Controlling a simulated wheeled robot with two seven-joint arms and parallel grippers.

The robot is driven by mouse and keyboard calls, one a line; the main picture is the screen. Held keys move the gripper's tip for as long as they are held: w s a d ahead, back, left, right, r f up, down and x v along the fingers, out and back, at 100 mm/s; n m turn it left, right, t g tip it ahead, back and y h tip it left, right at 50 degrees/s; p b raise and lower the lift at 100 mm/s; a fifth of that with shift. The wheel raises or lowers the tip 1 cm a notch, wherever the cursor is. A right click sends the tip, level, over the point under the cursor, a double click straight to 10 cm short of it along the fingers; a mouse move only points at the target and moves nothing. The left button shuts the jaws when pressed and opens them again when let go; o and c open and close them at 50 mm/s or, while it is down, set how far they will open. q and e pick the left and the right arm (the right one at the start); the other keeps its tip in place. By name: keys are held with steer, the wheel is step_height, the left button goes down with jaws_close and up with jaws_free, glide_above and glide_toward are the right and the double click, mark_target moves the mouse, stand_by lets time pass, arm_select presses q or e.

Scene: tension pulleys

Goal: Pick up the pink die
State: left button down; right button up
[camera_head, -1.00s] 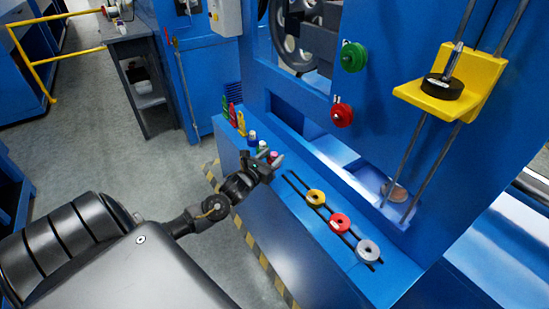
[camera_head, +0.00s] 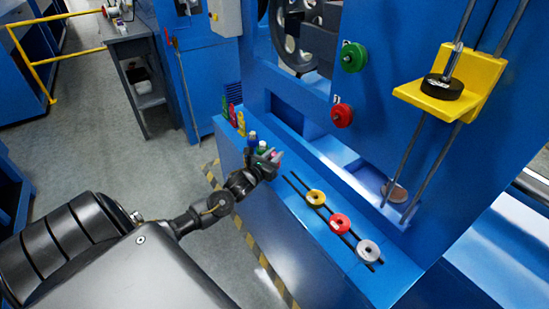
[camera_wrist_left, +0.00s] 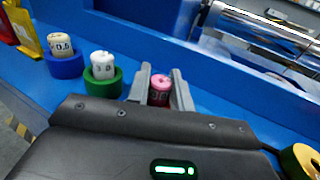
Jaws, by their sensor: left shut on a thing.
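The pink die (camera_wrist_left: 160,88) is a small cylinder with a hole in its top and dark marks on its side. In the left wrist view it stands between the two fingers of my left gripper (camera_wrist_left: 161,80), which is shut on it. In the head view my left gripper (camera_head: 272,160) is at the row of dies on the blue ledge, and a bit of the pink die (camera_head: 278,156) shows at its fingertips. The die's lower part is hidden by the gripper body. My right gripper is not in view.
A white-topped die in a green holder (camera_wrist_left: 103,72) and one in a blue holder (camera_wrist_left: 62,52) stand left of the gripper. Yellow (camera_head: 315,197), red (camera_head: 340,223) and grey (camera_head: 368,251) pulleys sit along slots on the ledge (camera_head: 395,272). The blue machine wall rises behind.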

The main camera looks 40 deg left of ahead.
mark_target(274, 155)
arm_select(q)
steer(key=shift+r, duration=0.1)
steer(key=shift+r, duration=0.2)
steer(key=r, duration=0.3)
steer(key=shift+s+d+r, duration=0.1)
steer(key=shift+s+r, duration=0.05)
steer(key=shift+s, duration=0.1)
steer(key=s+d+r, duration=0.3)
steer(key=s+r, duration=0.6)
steer(key=s, duration=0.4)
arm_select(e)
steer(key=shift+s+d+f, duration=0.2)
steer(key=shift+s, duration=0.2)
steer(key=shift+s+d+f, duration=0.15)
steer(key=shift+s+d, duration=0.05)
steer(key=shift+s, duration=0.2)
arm_select(q)
steer(key=shift+r, duration=0.1)
